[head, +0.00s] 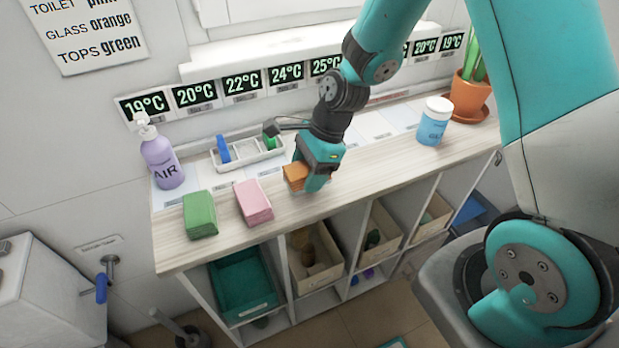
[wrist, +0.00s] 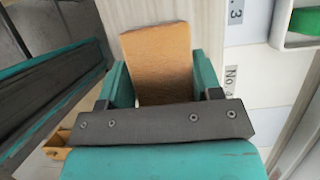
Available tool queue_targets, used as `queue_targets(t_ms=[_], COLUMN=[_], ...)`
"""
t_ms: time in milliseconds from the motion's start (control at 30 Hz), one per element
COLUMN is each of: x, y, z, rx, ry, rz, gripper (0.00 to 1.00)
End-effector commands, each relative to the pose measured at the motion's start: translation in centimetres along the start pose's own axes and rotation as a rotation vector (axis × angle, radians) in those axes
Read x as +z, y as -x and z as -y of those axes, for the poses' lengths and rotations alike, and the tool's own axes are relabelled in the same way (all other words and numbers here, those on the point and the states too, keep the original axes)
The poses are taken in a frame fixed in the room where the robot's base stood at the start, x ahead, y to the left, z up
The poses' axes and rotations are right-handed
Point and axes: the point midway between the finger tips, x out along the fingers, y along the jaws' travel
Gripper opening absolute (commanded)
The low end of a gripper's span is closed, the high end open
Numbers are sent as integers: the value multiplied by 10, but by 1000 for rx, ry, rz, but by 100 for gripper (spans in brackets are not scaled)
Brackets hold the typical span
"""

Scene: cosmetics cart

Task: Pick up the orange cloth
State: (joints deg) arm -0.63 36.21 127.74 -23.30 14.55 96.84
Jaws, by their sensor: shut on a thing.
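The orange cloth (head: 294,177) is a folded block at the front part of the wooden counter top, in the head view. My gripper (head: 313,183) is over it with its fingers around the cloth. In the wrist view the orange cloth (wrist: 158,60) sticks out between the two teal fingers of my gripper (wrist: 158,90), which are shut on it. Whether the cloth still touches the counter I cannot tell. My gripper hides its right part in the head view.
A pink cloth (head: 253,202) and a green cloth (head: 200,214) lie to the left on the counter (head: 175,255). Behind stand a purple AIR bottle (head: 162,160) and a white tray (head: 262,157). A blue-white jar (head: 434,122) and a potted plant (head: 469,97) stand right.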

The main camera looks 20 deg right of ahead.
Motion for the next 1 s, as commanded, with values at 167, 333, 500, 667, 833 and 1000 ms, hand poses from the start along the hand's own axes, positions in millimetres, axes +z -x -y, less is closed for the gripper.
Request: queue_targets(t_ms=[167, 333, 500, 667, 833, 1000], x=[21, 40, 55, 63, 66, 66], y=[51, 98, 134, 152, 158, 158], z=[2, 1, 1, 1, 0, 0], rx=[-10, -8, -6, -3, 0, 0], ry=[3, 2, 1, 0, -1, -1], rz=[0, 0, -1, 0, 0, 0], gripper=[32, 32, 32, 32, 32, 32])
